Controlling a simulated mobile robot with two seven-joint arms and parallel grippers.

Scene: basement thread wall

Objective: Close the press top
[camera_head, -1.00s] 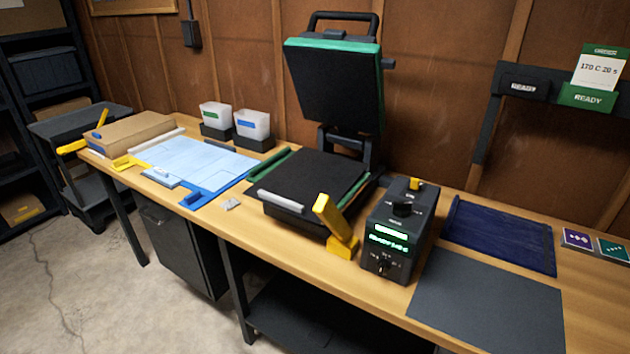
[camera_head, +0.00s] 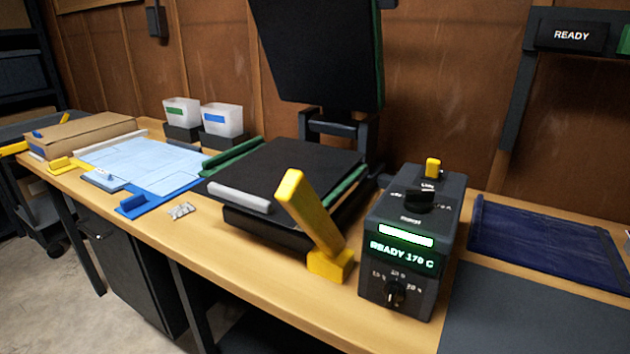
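The heat press stands open on the workbench in the head view. Its press top (camera_head: 318,52) is a dark, green-edged plate raised nearly upright behind the base, and its upper end is cut off by the frame. The black lower plate (camera_head: 290,172) lies flat and looks bare, with a grey bar along its front edge and green strips at its sides. A yellow lever (camera_head: 312,214) leans on a yellow block at the press's front right. Neither of my grippers is in view.
A control box (camera_head: 411,240) reading "READY 170 C" stands right of the press. Left are a light blue sheet (camera_head: 145,165), two white bins (camera_head: 222,120) and a cardboard box (camera_head: 80,135).

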